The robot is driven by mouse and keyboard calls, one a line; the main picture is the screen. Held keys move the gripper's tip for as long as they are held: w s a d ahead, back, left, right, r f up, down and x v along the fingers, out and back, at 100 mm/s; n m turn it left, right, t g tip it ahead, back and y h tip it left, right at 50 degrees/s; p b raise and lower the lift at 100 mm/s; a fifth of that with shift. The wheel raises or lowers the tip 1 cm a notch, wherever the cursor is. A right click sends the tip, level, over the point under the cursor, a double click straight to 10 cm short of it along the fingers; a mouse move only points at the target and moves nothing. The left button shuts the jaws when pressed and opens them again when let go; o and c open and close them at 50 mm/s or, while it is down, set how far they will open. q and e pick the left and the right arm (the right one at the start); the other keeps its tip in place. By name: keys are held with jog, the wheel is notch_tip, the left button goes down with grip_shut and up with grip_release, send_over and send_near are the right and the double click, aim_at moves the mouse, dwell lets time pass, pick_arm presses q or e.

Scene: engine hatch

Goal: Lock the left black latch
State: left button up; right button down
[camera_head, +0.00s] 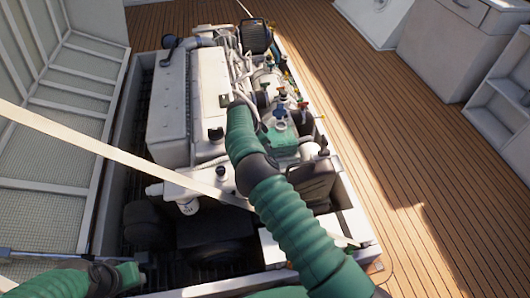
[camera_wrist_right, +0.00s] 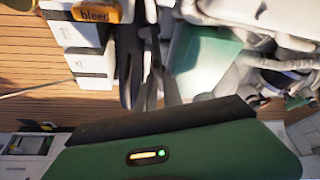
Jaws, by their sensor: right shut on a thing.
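Small black fittings sit on the white engine cover; one (camera_head: 216,134) is on its right edge, and I cannot tell which is the left black latch. My right gripper (camera_head: 237,99) is at the cover's right edge, by the pipes. In the right wrist view, its dark fingers (camera_wrist_right: 150,75) are close together on a narrow dark part. The grip hides most of that part, and I cannot tell whether it is the latch. My left arm's green end (camera_head: 125,275) is low at the left; its fingers are not clear.
The engine (camera_head: 180,95) sits in an open floor well with a raised rim. The raised hatch lid (camera_head: 55,160) stands at the left. A pale strap (camera_head: 120,155) crosses the well. Pipes and coloured valves (camera_head: 281,113) crowd the engine's right side. Wooden deck (camera_head: 400,130) is clear at the right.

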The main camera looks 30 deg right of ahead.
pick_arm(q)
jog(key=shift+s+b+x, duration=0.2)
jog(key=shift+b+x, duration=0.5)
jog(key=shift+x, duration=0.2)
jog(key=shift+s+b+x, duration=0.2)
jog(key=shift+b+x, duration=0.45)
jog(key=shift+x, duration=0.2)
pick_arm(e)
jog(key=shift+w+a+m+g, duration=0.15)
jog(key=shift+m+g, duration=0.25)
jog(key=shift+m, duration=0.9)
pick_arm(q)
jog(key=shift+f, duration=0.15)
pick_arm(e)
jog(key=c, duration=1.5)
grip_release()
